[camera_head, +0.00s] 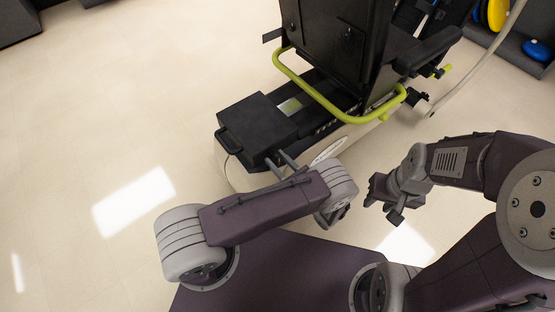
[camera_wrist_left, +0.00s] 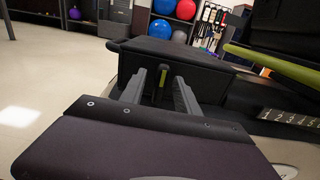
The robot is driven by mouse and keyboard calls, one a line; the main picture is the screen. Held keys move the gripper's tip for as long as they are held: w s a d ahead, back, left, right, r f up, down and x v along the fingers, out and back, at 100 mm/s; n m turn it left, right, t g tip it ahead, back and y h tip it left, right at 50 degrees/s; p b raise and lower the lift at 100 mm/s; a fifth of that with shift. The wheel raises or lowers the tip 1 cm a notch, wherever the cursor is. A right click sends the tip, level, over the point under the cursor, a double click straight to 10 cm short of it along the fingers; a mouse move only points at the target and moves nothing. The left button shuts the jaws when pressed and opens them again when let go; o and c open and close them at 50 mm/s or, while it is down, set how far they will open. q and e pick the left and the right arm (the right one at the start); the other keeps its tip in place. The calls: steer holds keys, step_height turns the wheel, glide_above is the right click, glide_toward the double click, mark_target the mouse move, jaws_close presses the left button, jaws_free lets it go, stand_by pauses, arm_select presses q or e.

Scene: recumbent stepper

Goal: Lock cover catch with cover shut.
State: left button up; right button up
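The black box-like cover (camera_head: 258,122) sits on the rear end of the stepper's base and looks shut; it also shows in the left wrist view (camera_wrist_left: 185,62). A small dark catch with a yellow-green part (camera_wrist_left: 162,79) is on the cover's near face. My left gripper (camera_head: 281,160) is at that face. In the left wrist view its two fingers (camera_wrist_left: 161,88) are apart, with the catch showing between them; I cannot tell whether they touch it. The head view does not show the catch clearly. My right gripper (camera_head: 385,200) hangs empty above the floor with its fingers apart.
A yellow-green rail (camera_head: 318,97) and the black seat back (camera_head: 335,45) stand just beyond the cover. A dark loop handle (camera_head: 229,142) is on the cover's left side. Exercise balls (camera_wrist_left: 162,30) sit far back. The floor at left is clear.

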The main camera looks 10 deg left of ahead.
arm_select(q)
steer(key=shift+s+d+r, duration=0.1)
steer(key=shift+s+d, duration=0.1)
steer(key=shift+d, duration=0.1)
steer(key=p+v, duration=0.1)
steer(key=v, duration=0.7)
steer(key=shift+s+p, duration=0.15)
steer(key=shift+p, duration=0.25)
steer(key=shift+d, duration=0.15)
